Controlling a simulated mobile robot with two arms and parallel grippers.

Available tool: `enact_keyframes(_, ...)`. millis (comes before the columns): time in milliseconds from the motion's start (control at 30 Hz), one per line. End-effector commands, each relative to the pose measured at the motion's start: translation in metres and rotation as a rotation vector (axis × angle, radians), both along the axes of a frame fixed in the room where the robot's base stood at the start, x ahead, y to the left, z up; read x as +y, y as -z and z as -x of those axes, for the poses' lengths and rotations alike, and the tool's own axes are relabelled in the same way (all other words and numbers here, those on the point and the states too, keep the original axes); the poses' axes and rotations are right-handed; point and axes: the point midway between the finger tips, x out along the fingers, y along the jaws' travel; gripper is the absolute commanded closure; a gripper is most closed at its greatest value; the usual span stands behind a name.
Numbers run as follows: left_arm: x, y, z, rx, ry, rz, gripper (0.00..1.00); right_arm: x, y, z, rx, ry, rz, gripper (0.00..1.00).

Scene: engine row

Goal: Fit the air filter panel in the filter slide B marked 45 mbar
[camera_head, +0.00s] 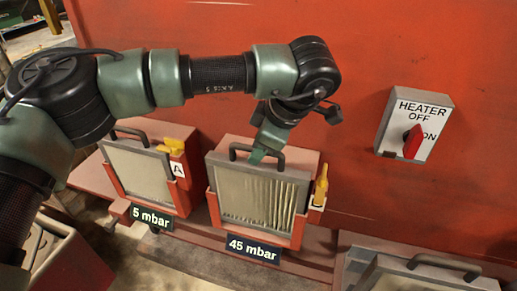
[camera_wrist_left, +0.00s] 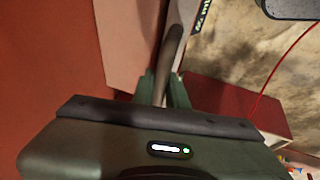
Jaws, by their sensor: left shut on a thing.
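My left gripper (camera_head: 262,152) is shut on the dark handle (camera_head: 240,149) of a grey-framed filter panel with pale pleats (camera_head: 255,196). The panel stands in the red slide (camera_head: 212,206) marked 45 mbar (camera_head: 253,248), between its side rails. I cannot tell if it sits fully down. A yellow lever (camera_head: 321,186) stands upright at that slide's right side; the letter beside it is not readable. In the left wrist view, the gripper's green fingers (camera_wrist_left: 163,90) close around the dark handle (camera_wrist_left: 174,48). My right gripper is not in view.
To the left, the slide marked 5 mbar (camera_head: 152,218), tagged A, holds another panel (camera_head: 139,174), its yellow lever (camera_head: 171,146) lying sideways. A heater switch box (camera_head: 413,124) is on the red wall at right. Another grey-framed handled panel (camera_head: 443,265) is at the lower right.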

Motion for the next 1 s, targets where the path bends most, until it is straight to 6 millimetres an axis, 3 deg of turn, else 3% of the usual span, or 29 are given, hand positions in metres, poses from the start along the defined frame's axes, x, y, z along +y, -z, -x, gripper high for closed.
enact_keyframes(933, 0.0, 0.022, 0.0, -0.002, 0.0, 0.0, 1.0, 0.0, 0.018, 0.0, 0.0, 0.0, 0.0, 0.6)
enact_keyframes(967, 0.0, 0.022, 0.0, -0.002, 0.0, 0.0, 0.8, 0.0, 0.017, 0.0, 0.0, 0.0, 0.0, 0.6)
enact_keyframes(1000, 0.0, 0.021, 0.0, -0.002, 0.0, 0.0, 0.69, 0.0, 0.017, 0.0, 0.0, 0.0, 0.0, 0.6)
